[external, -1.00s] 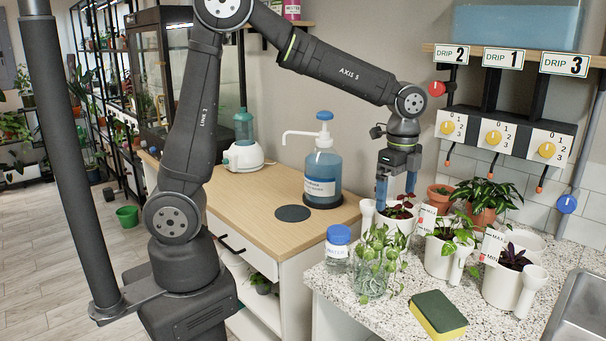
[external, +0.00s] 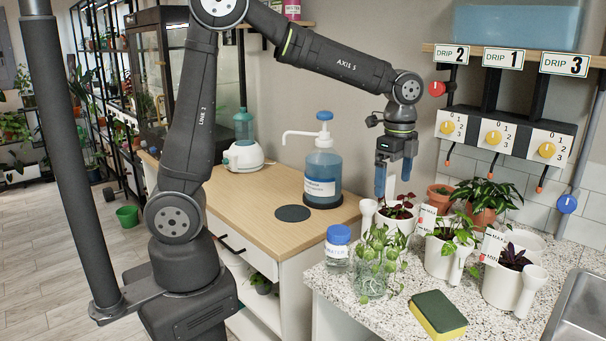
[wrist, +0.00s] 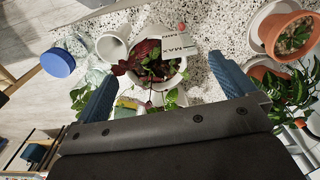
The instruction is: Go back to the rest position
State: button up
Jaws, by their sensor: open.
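My gripper (external: 393,182) points down above the white pot (external: 392,222) with the dark red plant (external: 398,210). Its two blue fingers are apart with nothing between them. In the wrist view my gripper (wrist: 165,85) shows its fingers spread wide, with the red-leaved plant (wrist: 150,58) and its white pot (wrist: 178,78) seen between and beyond them. The fingertips appear to be just above the plant, and I cannot tell whether they touch any leaves.
A pump bottle (external: 322,178) stands left of my gripper on the wooden cabinet. The drip dials (external: 493,138) are on the wall at right. More potted plants, a blue-lidded jar (external: 338,245) and a sponge (external: 438,314) crowd the speckled counter.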

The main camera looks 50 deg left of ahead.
jog(key=w+a+f+n, duration=0.2)
jog(key=a+n, duration=0.1)
jog(key=a, duration=0.5)
jog(key=w+a+f+n, duration=0.2)
jog(key=w+a, duration=0.1)
jog(key=a, duration=0.4)
jog(key=w+a+f+n, duration=0.2)
jog(key=a+n, duration=0.1)
jog(key=a, duration=0.5)
jog(key=s+a+f+n, duration=0.2)
jog(key=a+n, duration=0.2)
jog(key=a, duration=0.7)
jog(key=s+a+f+n, duration=0.2)
jog(key=a+f+n, duration=0.1)
jog(key=a, duration=0.8)
jog(key=shift+s+a+n, duration=0.35)
jog(key=shift+a+n, duration=0.05)
jog(key=shift+n, duration=0.2)
jog(key=shift+r, duration=0.1)
dwell(0.7)
